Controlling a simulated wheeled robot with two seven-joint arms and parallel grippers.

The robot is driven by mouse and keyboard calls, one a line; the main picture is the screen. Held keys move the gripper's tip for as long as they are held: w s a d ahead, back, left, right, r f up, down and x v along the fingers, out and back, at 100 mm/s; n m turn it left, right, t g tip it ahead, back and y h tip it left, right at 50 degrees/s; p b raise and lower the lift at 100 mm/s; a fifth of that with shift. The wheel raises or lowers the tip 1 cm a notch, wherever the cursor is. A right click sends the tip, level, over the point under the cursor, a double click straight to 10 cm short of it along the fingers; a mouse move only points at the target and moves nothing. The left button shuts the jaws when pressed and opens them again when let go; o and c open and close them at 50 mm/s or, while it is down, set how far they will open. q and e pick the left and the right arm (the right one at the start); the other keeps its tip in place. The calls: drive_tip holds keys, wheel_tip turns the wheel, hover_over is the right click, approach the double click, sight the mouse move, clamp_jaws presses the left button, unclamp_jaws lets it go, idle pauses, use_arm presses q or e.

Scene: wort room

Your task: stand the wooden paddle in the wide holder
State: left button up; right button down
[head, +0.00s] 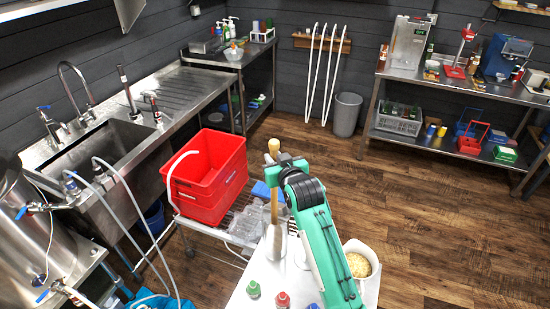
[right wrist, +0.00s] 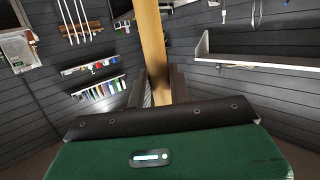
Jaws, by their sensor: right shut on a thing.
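The wooden paddle (head: 274,207) is upright, with its rounded top (head: 273,146) just above my right gripper (head: 277,161). My right gripper is shut on its shaft. In the right wrist view the pale wooden shaft (right wrist: 152,45) runs up between the two dark fingers (right wrist: 154,90). The paddle's lower part reaches down to a pale metallic holder (head: 276,243) on the white table. I cannot tell whether the foot is inside, behind or above that holder. My right arm covers the area just to the right. My left gripper is out of view.
Small bottles with green (head: 253,288) and red (head: 282,299) caps stand at the table's front. A white tub of grain (head: 360,260) is right of my arm. A red crate (head: 207,178) sits on a cart to the left. The wooden floor on the right is clear.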

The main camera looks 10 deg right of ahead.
drive_tip(key=c, duration=1.3)
unclamp_jaws()
drive_tip(key=shift+f, duration=0.1)
drive_tip(key=b+v, duration=0.4)
drive_tip(key=v, duration=0.8)
